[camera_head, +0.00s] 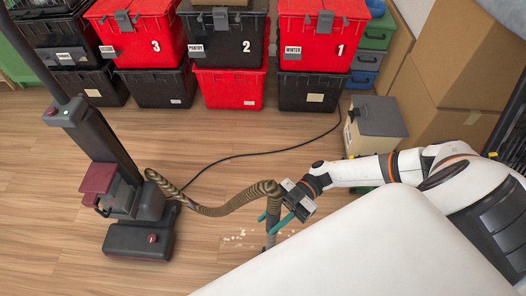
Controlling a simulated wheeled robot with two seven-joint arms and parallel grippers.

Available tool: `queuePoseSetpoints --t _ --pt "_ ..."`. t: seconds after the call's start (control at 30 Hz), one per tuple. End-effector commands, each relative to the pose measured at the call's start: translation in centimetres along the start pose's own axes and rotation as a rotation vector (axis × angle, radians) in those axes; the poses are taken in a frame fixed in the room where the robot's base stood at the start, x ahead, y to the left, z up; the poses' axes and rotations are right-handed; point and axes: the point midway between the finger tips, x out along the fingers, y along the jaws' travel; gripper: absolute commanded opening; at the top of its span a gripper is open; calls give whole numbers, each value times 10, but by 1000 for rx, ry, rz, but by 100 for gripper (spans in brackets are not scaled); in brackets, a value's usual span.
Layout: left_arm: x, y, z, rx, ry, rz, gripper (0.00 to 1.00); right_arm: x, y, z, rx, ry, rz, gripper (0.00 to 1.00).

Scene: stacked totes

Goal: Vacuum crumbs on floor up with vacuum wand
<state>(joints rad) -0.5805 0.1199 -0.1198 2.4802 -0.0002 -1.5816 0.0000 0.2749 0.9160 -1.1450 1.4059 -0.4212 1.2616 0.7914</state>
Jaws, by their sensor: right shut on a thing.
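An upright vacuum (120,172) stands on the floor at the left, with a dark base and a maroon part on its body. A brown ribbed hose (215,210) runs from it to the vacuum wand (271,240). My right gripper (275,222), with teal fingers, is shut on the wand near the hose end. The wand points down, and its lower end is partly hidden behind a white surface. Pale crumbs (238,238) lie scattered on the wooden floor just left of the wand. My left gripper is out of view.
Red and black totes (228,87) stand stacked along the back. A black cable (250,154) crosses the floor behind the hose. A grey-lidded box (378,116) and cardboard boxes (450,60) stand at the right. The floor between vacuum and totes is mostly clear.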

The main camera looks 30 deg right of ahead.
Motion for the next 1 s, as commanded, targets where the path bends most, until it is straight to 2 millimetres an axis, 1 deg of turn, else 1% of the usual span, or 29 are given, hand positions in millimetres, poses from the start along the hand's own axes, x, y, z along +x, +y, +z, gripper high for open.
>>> queuePoseSetpoints --t 0.4,0.77,0.8,0.87,1.0 --pt "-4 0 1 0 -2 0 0 -25 24 1 -1 -1 0 0" --pt "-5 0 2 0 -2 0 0 -45 43 1 1 -2 0 0" --pt "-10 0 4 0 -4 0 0 -45 43 7 -1 -4 0 0" --pt "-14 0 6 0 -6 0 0 -44 43 13 -2 -4 0 0" --pt "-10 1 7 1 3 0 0 -44 43 23 -2 -4 0 0"
